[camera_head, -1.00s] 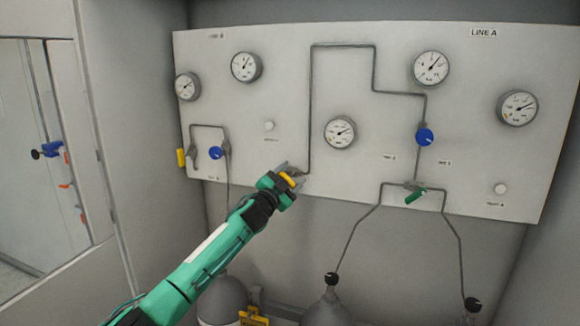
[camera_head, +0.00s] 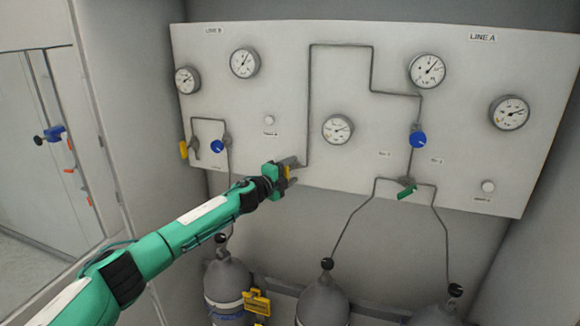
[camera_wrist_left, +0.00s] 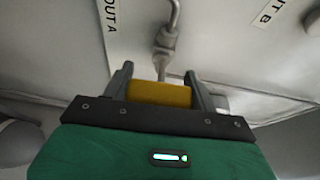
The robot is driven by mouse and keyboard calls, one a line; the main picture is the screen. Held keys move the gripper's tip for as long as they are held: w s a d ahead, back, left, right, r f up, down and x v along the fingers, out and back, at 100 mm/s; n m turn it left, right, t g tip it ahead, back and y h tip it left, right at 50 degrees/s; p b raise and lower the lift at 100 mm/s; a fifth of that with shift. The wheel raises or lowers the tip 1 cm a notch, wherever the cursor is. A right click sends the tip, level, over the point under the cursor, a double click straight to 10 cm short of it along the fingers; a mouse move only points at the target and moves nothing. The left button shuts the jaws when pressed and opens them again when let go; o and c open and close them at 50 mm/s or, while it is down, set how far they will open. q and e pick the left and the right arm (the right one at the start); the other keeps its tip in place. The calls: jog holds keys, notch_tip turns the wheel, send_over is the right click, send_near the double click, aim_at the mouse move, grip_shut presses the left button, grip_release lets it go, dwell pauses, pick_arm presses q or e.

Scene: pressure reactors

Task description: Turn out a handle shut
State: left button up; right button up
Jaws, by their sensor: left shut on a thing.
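The yellow handle (camera_head: 287,172) is at the lower edge of the white panel, at the foot of a long grey pipe. My left gripper (camera_head: 289,172) is shut on it, with the arm reaching in from the lower left. In the left wrist view the yellow handle (camera_wrist_left: 160,94) lies crosswise between the two fingers of my left gripper (camera_wrist_left: 162,90). A metal pipe fitting (camera_wrist_left: 166,40) runs up from behind it, beside an "OUT A" label (camera_wrist_left: 110,14). The fingers hide the handle's ends. My right gripper is not in view.
The panel (camera_head: 240,110) carries several gauges, blue knobs (camera_head: 417,140), a green handle (camera_head: 406,192) and another yellow handle (camera_head: 184,150) at the left edge. Gas cylinders (camera_head: 322,300) stand below. An "OUT B" label (camera_wrist_left: 268,20) shows in the wrist view.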

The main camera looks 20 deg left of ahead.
pick_arm(q)
jog(key=shift+f+m, duration=0.15)
jog(key=shift+m, duration=0.15)
dwell(0.4)
jog(key=o, duration=1)
jog(key=b+v, duration=0.4)
jog(key=v, duration=1)
jog(key=shift+r, duration=0.2)
jog(key=shift+w, duration=0.1)
